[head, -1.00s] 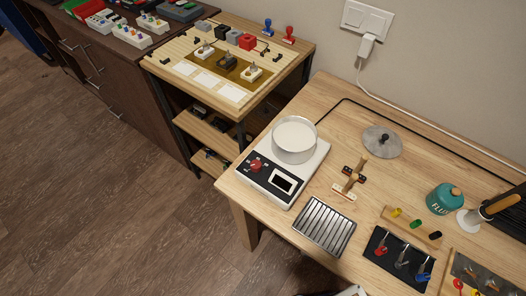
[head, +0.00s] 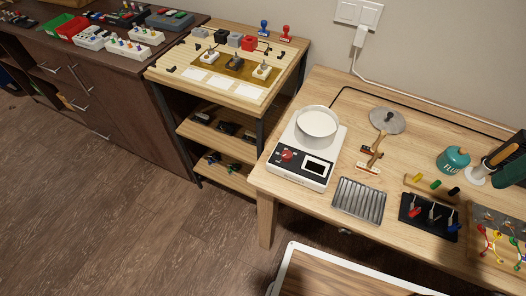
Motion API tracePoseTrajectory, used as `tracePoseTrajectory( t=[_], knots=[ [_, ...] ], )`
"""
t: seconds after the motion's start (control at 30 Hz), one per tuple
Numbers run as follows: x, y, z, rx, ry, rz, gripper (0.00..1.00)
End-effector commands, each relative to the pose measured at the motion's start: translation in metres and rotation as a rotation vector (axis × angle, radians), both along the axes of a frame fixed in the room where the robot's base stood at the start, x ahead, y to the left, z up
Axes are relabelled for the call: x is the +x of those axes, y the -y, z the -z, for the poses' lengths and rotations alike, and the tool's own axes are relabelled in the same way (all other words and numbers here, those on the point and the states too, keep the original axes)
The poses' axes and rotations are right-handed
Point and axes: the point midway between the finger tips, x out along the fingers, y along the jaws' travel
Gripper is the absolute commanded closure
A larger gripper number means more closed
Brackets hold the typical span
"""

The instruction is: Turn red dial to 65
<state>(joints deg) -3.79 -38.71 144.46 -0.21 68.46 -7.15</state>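The red dial (head: 287,154) sits on the dark front panel at the left of a white hot plate (head: 322,141). A small screen (head: 315,167) is to the right of the dial; its reading is too small to make out. A round pot (head: 316,124) with pale contents stands on top of the hot plate. The dial's exact setting cannot be read. My gripper is not in view, and nothing touches the dial.
A ribbed metal tray (head: 359,200) lies right of the hot plate. A grey lid (head: 387,120), a teal flux can (head: 453,159) and a black switch board (head: 430,215) are further right. A white-edged wooden surface (head: 340,275) stands in front. Floor at left is clear.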

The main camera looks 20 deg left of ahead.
Motion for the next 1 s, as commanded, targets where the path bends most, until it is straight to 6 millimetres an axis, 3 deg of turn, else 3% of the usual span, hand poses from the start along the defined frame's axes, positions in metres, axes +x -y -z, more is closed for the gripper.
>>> tracePoseTrajectory(
  t=[0.17, 0.27, 0.47, 0.6, 0.7, 0.83, 1.0],
  knots=[
    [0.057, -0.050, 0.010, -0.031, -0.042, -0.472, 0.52],
    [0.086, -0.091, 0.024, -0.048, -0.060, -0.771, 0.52],
    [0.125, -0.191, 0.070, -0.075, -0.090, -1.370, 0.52],
    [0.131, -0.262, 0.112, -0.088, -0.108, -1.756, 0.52],
    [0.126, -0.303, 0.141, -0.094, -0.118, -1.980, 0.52],
    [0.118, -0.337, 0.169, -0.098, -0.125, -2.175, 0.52],
    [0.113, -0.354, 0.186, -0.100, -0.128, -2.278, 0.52]
  ],
)
